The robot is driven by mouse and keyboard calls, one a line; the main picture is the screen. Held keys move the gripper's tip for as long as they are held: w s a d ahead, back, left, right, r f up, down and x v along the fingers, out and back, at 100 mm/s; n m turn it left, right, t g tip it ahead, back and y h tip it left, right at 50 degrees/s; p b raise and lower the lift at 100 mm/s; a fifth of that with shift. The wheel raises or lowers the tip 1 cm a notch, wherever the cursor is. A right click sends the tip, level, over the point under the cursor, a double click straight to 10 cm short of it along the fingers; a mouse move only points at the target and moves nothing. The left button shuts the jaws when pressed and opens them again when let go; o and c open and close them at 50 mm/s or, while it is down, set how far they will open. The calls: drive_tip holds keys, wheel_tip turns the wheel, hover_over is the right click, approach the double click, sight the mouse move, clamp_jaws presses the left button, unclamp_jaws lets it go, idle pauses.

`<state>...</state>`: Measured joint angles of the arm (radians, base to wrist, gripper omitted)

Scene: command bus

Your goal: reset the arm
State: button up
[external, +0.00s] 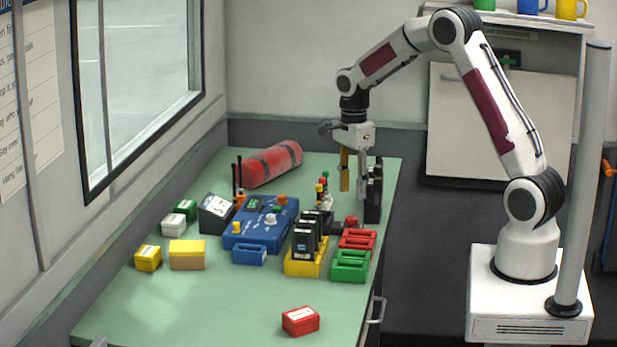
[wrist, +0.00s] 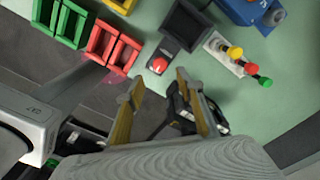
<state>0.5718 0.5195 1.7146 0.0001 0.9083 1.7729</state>
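My gripper (external: 353,191) points down above the far right part of the green table (external: 210,300). In the wrist view its two tan-faced fingers (wrist: 160,78) are spread, with nothing held between them. A black upright device (external: 374,192) stands close to the gripper's right in the external view. A black object (wrist: 178,108) shows between and behind the fingers in the wrist view; its contact with them cannot be told.
A red button box (wrist: 158,63), a stack light (wrist: 236,60) and red (external: 357,240) and green (external: 350,266) trays stand nearby. A blue console (external: 262,222), black radios in a yellow holder (external: 305,268) and a red cylinder (external: 272,164) lie left. The table's front is mostly clear.

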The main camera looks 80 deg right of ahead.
drive_tip(key=shift+n, duration=1.1)
drive_tip(key=shift+s+a+f+n, duration=0.2)
drive_tip(key=shift+s+f+n, duration=0.1)
drive_tip(key=shift+n, duration=0.2)
drive_tip(key=s+a+r+n+t, duration=0.2)
drive_tip(key=s+a+r+n, duration=0.7)
drive_tip(key=a, duration=0.4)
drive_tip(key=s+a+r+n+t, duration=0.3)
drive_tip(key=s+a+r+n, duration=0.6)
drive_tip(key=a+n, duration=0.5)
drive_tip(key=shift+s+a+r+n+t, duration=0.15)
drive_tip(key=shift+s+a+n+t, duration=0.15)
drive_tip(key=shift+s, duration=1)
idle(0.8)
